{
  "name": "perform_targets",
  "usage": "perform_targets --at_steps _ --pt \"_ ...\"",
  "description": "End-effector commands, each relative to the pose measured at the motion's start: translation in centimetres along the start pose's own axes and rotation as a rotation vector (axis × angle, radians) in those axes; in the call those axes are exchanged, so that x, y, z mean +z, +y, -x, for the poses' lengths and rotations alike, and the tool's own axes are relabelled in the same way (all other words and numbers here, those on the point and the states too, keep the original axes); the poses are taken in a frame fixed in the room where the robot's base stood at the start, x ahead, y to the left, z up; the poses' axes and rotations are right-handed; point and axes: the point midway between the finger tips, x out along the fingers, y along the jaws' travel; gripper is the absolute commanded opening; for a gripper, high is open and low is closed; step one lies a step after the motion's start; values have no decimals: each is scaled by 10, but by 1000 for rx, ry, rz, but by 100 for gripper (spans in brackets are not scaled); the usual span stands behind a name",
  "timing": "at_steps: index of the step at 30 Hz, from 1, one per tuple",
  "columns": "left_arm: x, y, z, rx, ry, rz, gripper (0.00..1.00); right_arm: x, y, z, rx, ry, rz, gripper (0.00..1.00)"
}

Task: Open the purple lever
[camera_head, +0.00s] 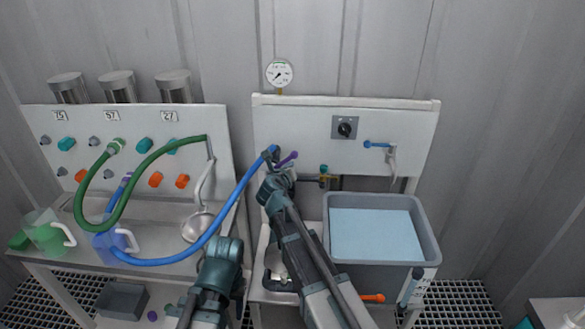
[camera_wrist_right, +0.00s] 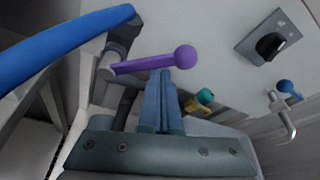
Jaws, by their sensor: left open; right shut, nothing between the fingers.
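The purple lever (camera_head: 288,159) is on the white panel, at the end of the blue hose. In the right wrist view the purple lever (camera_wrist_right: 150,63) points to the right with a slight upward slant and ends in a round knob (camera_wrist_right: 185,55). My right gripper (camera_wrist_right: 166,78) is shut and empty, its fingertips just below the lever near the knob; I cannot tell whether they touch it. In the head view my right gripper (camera_head: 277,178) partly hides the lever's base. My left gripper (camera_head: 222,246) is low, left of the right arm, and far from the lever.
A grey basin (camera_head: 380,263) stands right of my right arm. A black knob (camera_head: 345,127) and a blue-handled tap (camera_head: 377,145) are further right on the panel.

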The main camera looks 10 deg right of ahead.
Motion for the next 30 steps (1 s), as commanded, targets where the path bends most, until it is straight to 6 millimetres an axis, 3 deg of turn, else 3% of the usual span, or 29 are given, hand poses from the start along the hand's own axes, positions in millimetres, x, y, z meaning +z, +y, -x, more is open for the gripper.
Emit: perform_targets --at_steps 15,30 --pt "1 -2 24 0 0 0 50 30 14 10 2 -3 -1 0" --pt "2 -3 30 0 0 0 50 42 28 15 2 -1 -3 0"
